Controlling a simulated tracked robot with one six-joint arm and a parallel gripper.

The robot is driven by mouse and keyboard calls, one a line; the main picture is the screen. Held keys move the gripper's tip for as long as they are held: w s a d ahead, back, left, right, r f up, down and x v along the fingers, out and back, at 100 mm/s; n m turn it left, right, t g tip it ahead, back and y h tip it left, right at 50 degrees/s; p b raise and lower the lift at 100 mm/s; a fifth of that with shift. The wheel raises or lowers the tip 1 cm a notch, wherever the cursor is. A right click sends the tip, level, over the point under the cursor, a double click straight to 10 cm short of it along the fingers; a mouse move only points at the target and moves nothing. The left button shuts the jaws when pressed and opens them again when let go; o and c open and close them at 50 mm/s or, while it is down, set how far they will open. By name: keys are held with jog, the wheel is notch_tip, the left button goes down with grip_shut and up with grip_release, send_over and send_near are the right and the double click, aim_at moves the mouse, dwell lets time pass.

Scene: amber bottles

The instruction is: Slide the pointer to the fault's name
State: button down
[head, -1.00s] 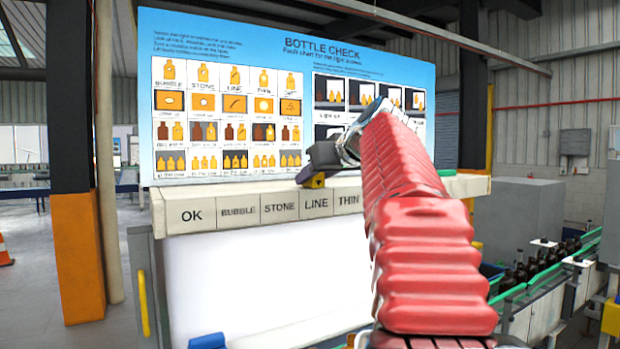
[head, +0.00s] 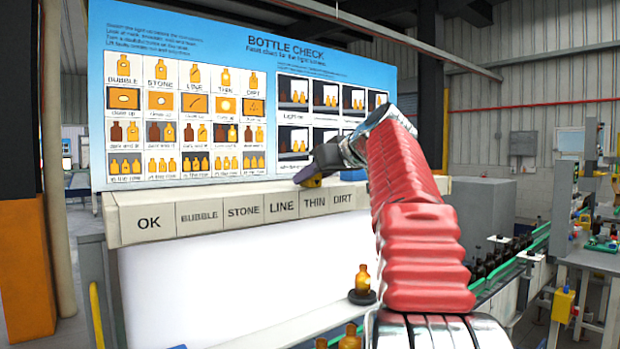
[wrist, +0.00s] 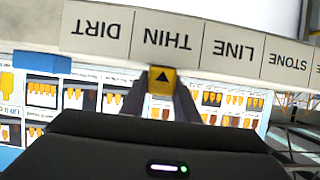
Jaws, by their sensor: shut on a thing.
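The pointer is a small yellow block with a black triangle; it shows in the wrist view (wrist: 162,79) and in the head view (head: 313,182). It sits at the ledge beside the THIN label (head: 314,202), with its triangle towards that word in the wrist view. My gripper (wrist: 163,88) is shut on the pointer, one finger on each side. In the head view my gripper (head: 314,172) partly covers it. The label strip (head: 187,217) reads OK, BUBBLE, STONE, LINE, THIN, DIRT.
The Bottle Check chart (head: 232,60) stands right behind the ledge. An amber bottle (head: 362,280) stands on a dark round base before the white panel (head: 215,290). A conveyor with dark bottles runs at right.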

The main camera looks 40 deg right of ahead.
jog(key=c, duration=1.4)
grip_release()
jog(key=shift+o, duration=0.2)
jog(key=shift+s, duration=0.15)
jog(key=v, duration=1.3)
jog(key=shift+s, duration=0.25)
jog(key=shift+a+r, duration=0.1)
jog(key=shift+r, duration=0.05)
